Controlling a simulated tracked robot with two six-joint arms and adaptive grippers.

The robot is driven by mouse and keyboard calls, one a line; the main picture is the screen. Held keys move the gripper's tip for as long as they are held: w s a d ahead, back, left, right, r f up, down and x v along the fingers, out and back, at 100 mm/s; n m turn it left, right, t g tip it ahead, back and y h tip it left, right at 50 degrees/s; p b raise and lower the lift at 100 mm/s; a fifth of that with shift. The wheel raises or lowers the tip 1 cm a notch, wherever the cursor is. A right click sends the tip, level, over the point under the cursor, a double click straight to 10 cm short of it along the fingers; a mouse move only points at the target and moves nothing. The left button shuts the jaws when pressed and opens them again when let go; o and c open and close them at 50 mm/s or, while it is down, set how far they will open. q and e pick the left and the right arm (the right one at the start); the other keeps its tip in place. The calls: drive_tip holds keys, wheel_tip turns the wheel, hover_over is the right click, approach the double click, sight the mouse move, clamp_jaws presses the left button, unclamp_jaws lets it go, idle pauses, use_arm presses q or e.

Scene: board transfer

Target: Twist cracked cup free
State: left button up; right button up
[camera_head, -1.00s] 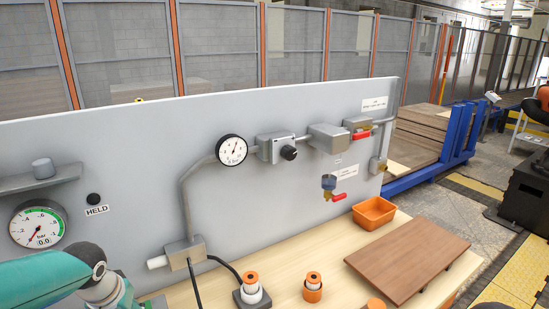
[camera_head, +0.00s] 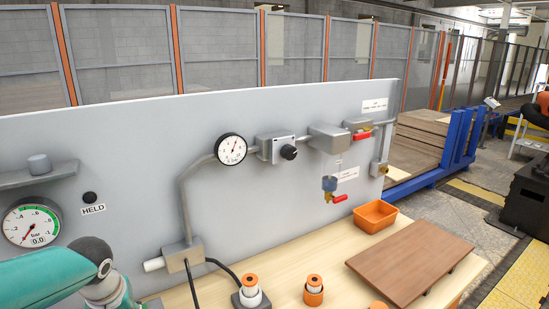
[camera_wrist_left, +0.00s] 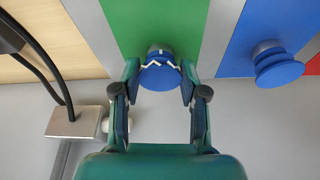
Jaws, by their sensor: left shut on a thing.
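In the left wrist view, a blue suction cup (camera_wrist_left: 159,77) with white zigzag crack marks sits on a short grey stem in front of a green panel strip (camera_wrist_left: 135,25). My left gripper (camera_wrist_left: 159,71) has its two fingers on either side of the cup and is shut on it. The cup still lines up with its stem; I cannot tell whether it has turned. A second blue cup (camera_wrist_left: 278,68), without visible cracks, is to the right. In the head view only my left arm shows, at lower left. My right gripper is in neither view.
A grey upright panel carries a pressure gauge (camera_head: 231,149), pipes and a red-handled valve (camera_head: 338,198). The bench holds orange-and-white parts (camera_head: 250,291), an orange bin (camera_head: 375,216) and a brown board (camera_head: 415,262). Black cables hang near a grey box (camera_wrist_left: 75,121).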

use_arm(q)
drive_tip(key=shift+f+n, duration=0.15)
drive_tip(key=shift+n, duration=0.25)
drive_tip(key=o, duration=1.2)
drive_tip(key=shift+o, duration=0.2)
